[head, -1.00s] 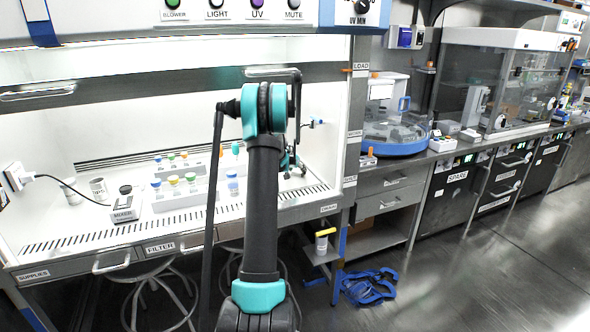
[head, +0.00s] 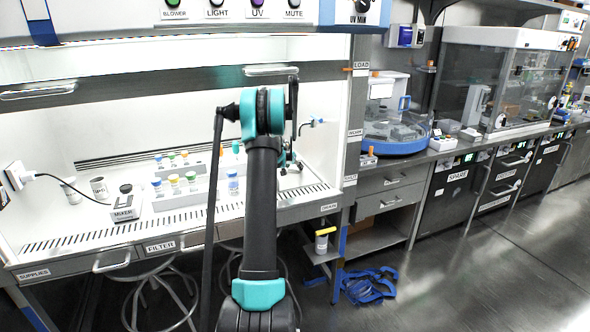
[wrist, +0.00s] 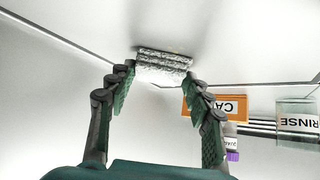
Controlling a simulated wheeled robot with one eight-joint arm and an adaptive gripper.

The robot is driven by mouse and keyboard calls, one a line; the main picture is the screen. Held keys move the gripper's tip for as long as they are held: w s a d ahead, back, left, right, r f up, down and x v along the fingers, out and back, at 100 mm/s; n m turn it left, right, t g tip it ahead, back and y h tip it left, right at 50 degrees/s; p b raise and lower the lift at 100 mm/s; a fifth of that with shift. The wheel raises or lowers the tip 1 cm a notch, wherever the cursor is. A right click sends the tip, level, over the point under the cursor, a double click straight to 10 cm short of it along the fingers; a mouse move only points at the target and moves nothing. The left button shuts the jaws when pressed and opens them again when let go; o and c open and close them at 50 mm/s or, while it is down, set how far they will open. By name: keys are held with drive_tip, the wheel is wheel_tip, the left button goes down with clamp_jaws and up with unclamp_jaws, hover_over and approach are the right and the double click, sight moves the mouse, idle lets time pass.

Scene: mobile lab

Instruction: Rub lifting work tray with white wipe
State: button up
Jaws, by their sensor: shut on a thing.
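The pale work tray (head: 110,228) forms the floor of the lit hood, with a slotted strip along its front. In the wrist view, a crumpled whitish wipe (wrist: 163,68) sits across my fingertips, against or very close to a pale surface (wrist: 230,40); contact is not clear. My gripper (wrist: 160,80) is shut on this wipe, with its fingers spread by the wipe's width. In the head view my gripper is mostly hidden behind my own arm, inside the hood at its right part. The wipe cannot be made out there.
A white rack of colour-capped vials (head: 180,192) stands left of my arm, with a mixer (head: 125,203) further left. The wrist view shows an orange-labelled box (wrist: 222,105) and a clear RINSE container (wrist: 297,115) at right. The hood sash (head: 160,82) hangs above.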

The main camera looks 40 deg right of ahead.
sight(298, 170)
drive_tip(key=shift+w+d, duration=0.3)
drive_tip(key=shift+w, duration=0.6)
drive_tip(key=shift+w+d, duration=0.25)
drive_tip(key=shift+w, duration=0.65)
drive_tip(key=shift+s, duration=0.1)
drive_tip(key=shift+s+a+r, duration=0.1)
drive_tip(key=shift+s+a, duration=0.3)
drive_tip(key=shift+s, duration=0.75)
drive_tip(key=shift+s+a+f, duration=0.1)
drive_tip(key=shift+s+a, duration=0.25)
drive_tip(key=shift+s, duration=0.85)
drive_tip(key=shift+s+a+r, duration=0.1)
drive_tip(key=shift+s+a, duration=0.3)
drive_tip(key=shift+s, duration=0.75)
drive_tip(key=shift+r, duration=3)
drive_tip(key=shift+r, duration=0.15)
